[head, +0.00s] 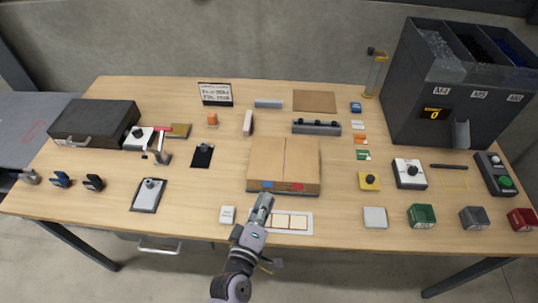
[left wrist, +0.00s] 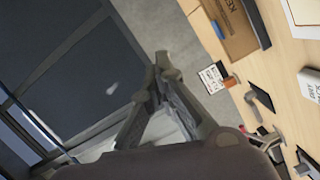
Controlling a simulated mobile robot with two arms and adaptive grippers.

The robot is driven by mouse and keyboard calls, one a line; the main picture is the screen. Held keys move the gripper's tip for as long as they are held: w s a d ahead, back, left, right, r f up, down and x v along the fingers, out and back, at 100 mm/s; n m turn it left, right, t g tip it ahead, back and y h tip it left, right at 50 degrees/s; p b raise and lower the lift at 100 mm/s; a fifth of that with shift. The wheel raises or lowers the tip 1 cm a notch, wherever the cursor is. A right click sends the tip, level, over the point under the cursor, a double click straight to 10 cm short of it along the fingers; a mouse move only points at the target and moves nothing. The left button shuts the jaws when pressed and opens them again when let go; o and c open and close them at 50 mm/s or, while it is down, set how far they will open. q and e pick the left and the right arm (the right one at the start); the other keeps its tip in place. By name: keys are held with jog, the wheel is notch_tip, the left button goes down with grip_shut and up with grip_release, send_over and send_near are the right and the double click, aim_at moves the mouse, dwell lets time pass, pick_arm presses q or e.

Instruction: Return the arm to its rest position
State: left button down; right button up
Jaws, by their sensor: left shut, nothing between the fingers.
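My left arm comes up from the bottom middle of the head view. My left gripper (head: 263,203) is over the table's front edge, in front of the cardboard box (head: 284,160) and at the left end of a white strip with pale squares (head: 288,222). Whether it touches the strip cannot be told. In the left wrist view the left gripper's fingers (left wrist: 163,68) meet at the tips, with nothing between them. My right gripper is not in view.
A white block (head: 227,215) lies left of the gripper. Free floor (head: 370,275) shows before the table.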

pick_arm(q)
jog(key=s+a+f+m+g+y, duration=0.35)
jog(key=s+a+m+g, duration=0.95)
jog(key=s+a, duration=0.45)
notch_tip(320, 180, down, 30)
jog(key=s+d+g+b, duration=0.1)
jog(key=s+b, duration=0.1)
jog(key=b, duration=0.2)
jog(key=s+a+f+b, duration=0.1)
jog(key=s+f, duration=0.7)
jog(key=f, duration=0.1)
jog(key=s+a+f+g+b, duration=0.1)
jog(key=s+f+b, duration=0.1)
jog(key=s+f, duration=0.6)
notch_tip(320, 180, down, 3)
jog(key=shift+s+a+r+m+g+b, duration=0.2)
jog(key=shift+s+a+m+g+b, duration=0.1)
jog(key=shift+s+a+m, duration=0.1)
jog(key=shift+w, duration=0.1)
